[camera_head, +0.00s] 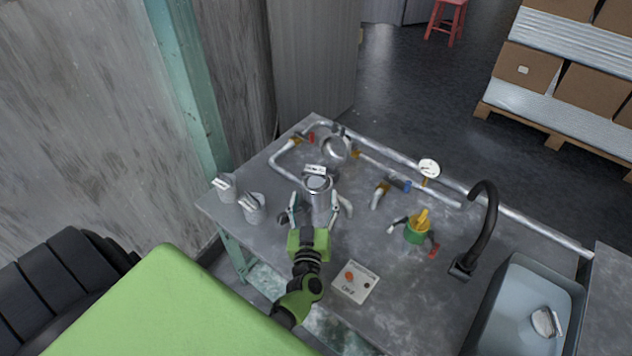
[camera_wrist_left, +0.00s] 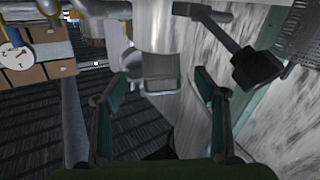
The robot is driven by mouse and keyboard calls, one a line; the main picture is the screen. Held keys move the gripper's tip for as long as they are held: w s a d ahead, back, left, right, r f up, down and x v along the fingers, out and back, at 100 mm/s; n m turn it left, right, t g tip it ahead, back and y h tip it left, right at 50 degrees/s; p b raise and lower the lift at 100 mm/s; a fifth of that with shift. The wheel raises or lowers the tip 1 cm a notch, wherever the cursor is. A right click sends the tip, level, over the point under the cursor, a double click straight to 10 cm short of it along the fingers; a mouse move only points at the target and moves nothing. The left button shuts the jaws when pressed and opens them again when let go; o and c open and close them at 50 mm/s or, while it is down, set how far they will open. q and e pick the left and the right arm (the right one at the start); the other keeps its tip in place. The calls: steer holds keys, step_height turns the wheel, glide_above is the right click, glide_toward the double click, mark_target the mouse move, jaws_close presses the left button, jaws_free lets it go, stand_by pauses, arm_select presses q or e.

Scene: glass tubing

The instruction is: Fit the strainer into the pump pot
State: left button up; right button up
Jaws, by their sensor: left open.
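A grey metal cylinder, probably the pump pot (camera_head: 318,187), stands upright on the metal bench. My left gripper (camera_head: 320,208) is open, with a finger on either side of this cylinder; I cannot tell whether they touch it. In the left wrist view the open fingers (camera_wrist_left: 162,95) flank a pale metal body (camera_wrist_left: 165,28) and a squarish metal loop below it. Metal cups with handles stand at the bench's left end, one at the edge (camera_head: 225,188) and one nearer (camera_head: 253,207). Another metal piece (camera_head: 545,322) lies in the sink. I cannot tell which is the strainer. My right gripper is out of view.
Pipes run along the bench's back edge, with a gauge (camera_head: 428,168). A switch box (camera_head: 354,282) lies near the front.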

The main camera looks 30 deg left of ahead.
mark_target(314, 189)
arm_select(q)
steer(key=b+x, duration=0.2)
steer(key=x, duration=0.2)
steer(key=shift+w+a, duration=0.1)
steer(key=shift+a, duration=0.1)
steer(key=shift+w+a+r, duration=0.1)
steer(key=shift+w+a, duration=0.15)
steer(key=shift+w, duration=0.2)
steer(key=shift+r, duration=0.1)
steer(key=c, duration=1.2)
